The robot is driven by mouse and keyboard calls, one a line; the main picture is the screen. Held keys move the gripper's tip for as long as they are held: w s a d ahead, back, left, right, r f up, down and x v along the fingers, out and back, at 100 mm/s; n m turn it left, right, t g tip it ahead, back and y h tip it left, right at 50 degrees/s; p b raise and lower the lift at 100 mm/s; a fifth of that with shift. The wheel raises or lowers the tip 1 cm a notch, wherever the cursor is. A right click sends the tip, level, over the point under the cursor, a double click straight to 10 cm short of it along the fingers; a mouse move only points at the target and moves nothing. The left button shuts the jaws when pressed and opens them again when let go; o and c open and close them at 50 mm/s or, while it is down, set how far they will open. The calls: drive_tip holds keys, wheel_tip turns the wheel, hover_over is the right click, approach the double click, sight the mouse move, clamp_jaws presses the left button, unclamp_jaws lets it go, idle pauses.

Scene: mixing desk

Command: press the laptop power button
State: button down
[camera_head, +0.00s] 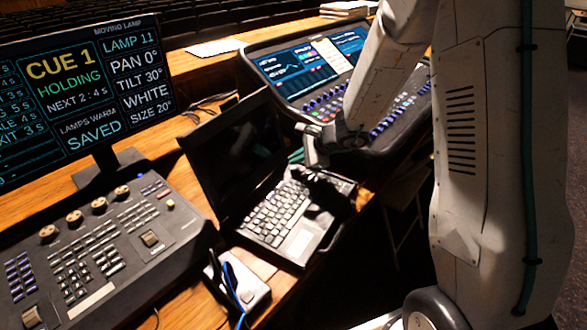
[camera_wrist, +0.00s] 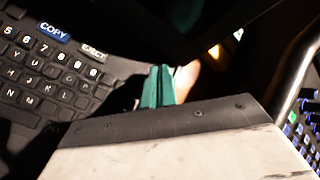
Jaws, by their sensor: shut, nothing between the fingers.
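The laptop (camera_head: 300,243) stands open on the desk with a dark screen (camera_head: 235,155); its keyboard (camera_head: 277,212) faces up. My gripper (camera_head: 297,156) is over the laptop's far right part, near the hinge side, and its shadow falls on the keyboard deck. In the wrist view, the teal fingertips (camera_wrist: 157,87) are together and empty, to the right of the laptop keys (camera_wrist: 50,70). A pale, blurred patch (camera_wrist: 187,78) shows just behind the fingertips. I cannot make out the power button, and I cannot tell whether the fingertips touch the laptop.
A lighting console (camera_head: 100,250) and a monitor (camera_head: 85,85) stand on the left. A mixing desk with lit screens (camera_head: 315,65) is behind the laptop on the right. A small white box with a blue cable (camera_head: 245,290) lies in front of the laptop.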

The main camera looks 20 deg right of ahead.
idle(0.4)
drive_tip(key=shift+f, duration=0.4)
drive_tip(key=shift+f, duration=0.35)
idle(0.4)
drive_tip(key=shift+r, duration=0.75)
drive_tip(key=shift+r, duration=2.5)
